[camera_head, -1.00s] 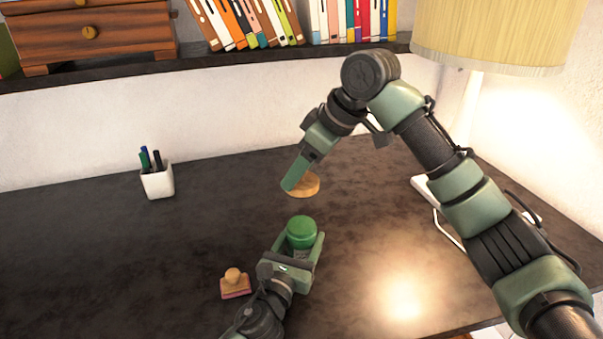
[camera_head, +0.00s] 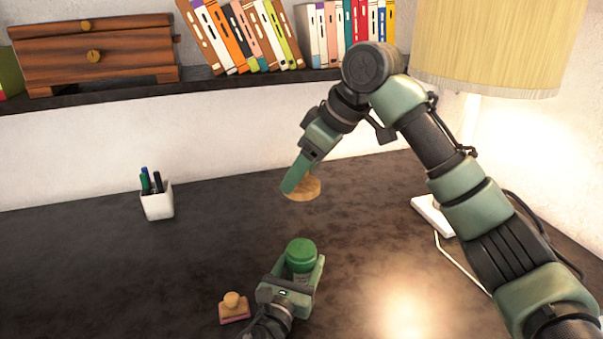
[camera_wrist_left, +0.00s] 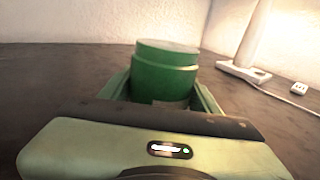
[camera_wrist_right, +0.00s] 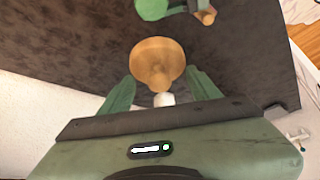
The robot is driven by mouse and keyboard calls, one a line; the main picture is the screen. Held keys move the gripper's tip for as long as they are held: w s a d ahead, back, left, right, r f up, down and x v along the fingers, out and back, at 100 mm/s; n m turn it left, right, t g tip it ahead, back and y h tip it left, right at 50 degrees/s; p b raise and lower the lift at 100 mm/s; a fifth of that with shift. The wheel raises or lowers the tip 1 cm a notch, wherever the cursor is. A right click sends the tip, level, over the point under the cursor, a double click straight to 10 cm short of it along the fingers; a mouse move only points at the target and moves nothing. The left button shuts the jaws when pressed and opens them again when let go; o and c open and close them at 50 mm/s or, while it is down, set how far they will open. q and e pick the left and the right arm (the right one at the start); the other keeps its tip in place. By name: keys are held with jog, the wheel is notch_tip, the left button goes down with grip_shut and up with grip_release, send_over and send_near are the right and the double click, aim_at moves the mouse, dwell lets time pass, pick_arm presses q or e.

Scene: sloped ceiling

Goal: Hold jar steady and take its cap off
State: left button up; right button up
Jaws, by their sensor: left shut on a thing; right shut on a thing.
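The green jar (camera_head: 301,262) stands upright between the fingers of my left gripper (camera_head: 300,274), which is shut on it. My right gripper (camera_head: 296,180) is farther back, apart from the jar. It is shut on a round wooden piece (camera_wrist_right: 157,63), with a small white part (camera_wrist_right: 164,99) showing between the fingers. In the head view the fingers partly cover this piece (camera_head: 306,189). I cannot tell whether it touches the desk.
A white pen cup (camera_head: 157,203) stands at the left back. A lamp (camera_head: 487,50) stands at the right, with a cable near its base. The desk between pen cup and jar is clear.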

pick_arm(q)
jog(key=o, duration=1.7)
jog(key=shift+s, duration=0.1)
jog(key=v, duration=1.1)
jog(key=shift+s+a, duration=0.2)
jog(key=shift+s, duration=0.15)
